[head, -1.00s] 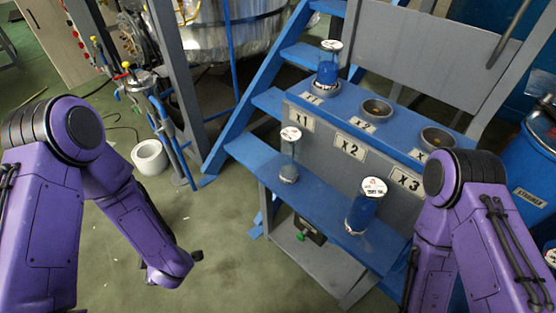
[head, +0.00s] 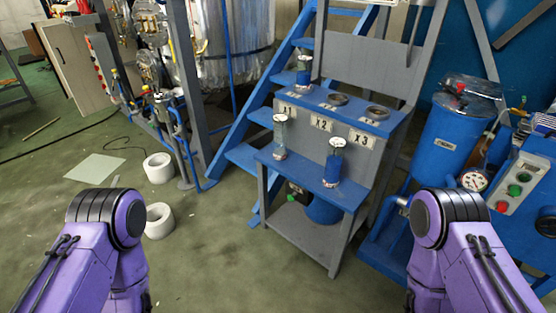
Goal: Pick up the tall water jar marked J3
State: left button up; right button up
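Three jars with white lids stand on the blue and grey stand (head: 310,185). A clear, mostly empty-looking jar (head: 280,138) stands on the lower ledge below the X1 plate. The lid markings are too small to read, so I cannot tell which jar is J3. Both my forearms run out of the bottom of the picture; neither gripper shows, and no arm touches a jar.
Plates X1, X2 and X3 (head: 362,138) mark the stand's front. Two open holes (head: 337,99) are in the upper shelf. A blue tank (head: 452,140) and control box (head: 520,185) stand right. White rolls (head: 159,167) lie left; the floor in front is clear.

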aim_at(280, 120)
jog(key=u, duration=0.45)
jog(key=i, duration=1.55)
jog(key=z, duration=0.5)
